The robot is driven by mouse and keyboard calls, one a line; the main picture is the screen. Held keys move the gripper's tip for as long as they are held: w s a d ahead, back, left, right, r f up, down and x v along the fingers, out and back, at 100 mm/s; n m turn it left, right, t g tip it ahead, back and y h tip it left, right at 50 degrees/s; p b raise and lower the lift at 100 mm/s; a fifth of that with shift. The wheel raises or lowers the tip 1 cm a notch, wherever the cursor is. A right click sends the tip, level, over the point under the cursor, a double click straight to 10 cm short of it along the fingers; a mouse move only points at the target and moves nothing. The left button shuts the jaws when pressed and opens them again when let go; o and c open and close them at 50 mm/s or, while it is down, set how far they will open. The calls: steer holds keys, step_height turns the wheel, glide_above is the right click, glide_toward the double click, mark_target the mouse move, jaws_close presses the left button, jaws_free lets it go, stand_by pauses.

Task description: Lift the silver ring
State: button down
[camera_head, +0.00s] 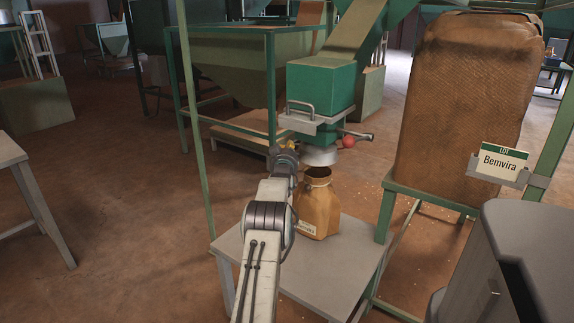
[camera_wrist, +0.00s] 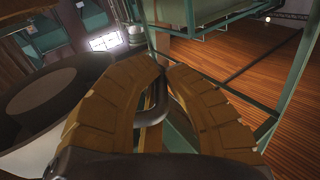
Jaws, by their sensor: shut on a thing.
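The silver ring (camera_head: 320,156) is a pale metal collar under the green chute box (camera_head: 321,88), just above the open mouth of a brown paper sack (camera_head: 318,208). My gripper (camera_head: 289,147) is at the ring's left side. In the wrist view its two yellow fingers (camera_wrist: 158,88) are closed on a grey curved bar (camera_wrist: 153,108). The bar looks like a handle of the ring, but the join is hidden by the fingers. A large round rim with a dark inside shows at the left of the wrist view. I cannot tell whether the ring touches the chute.
The sack stands upright on a small grey table (camera_head: 335,272). A lever with a red knob (camera_head: 348,142) sticks out right of the chute. A slide plate with a handle (camera_head: 301,111) is above the ring. A green post stands left; a large sack (camera_head: 465,110) stands right.

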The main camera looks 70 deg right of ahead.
steer(key=shift+r, duration=0.5)
steer(key=c, duration=1.7)
jaws_free()
steer(key=shift+a+r, duration=0.1)
steer(key=o, duration=0.4)
steer(key=shift+f, duration=0.3)
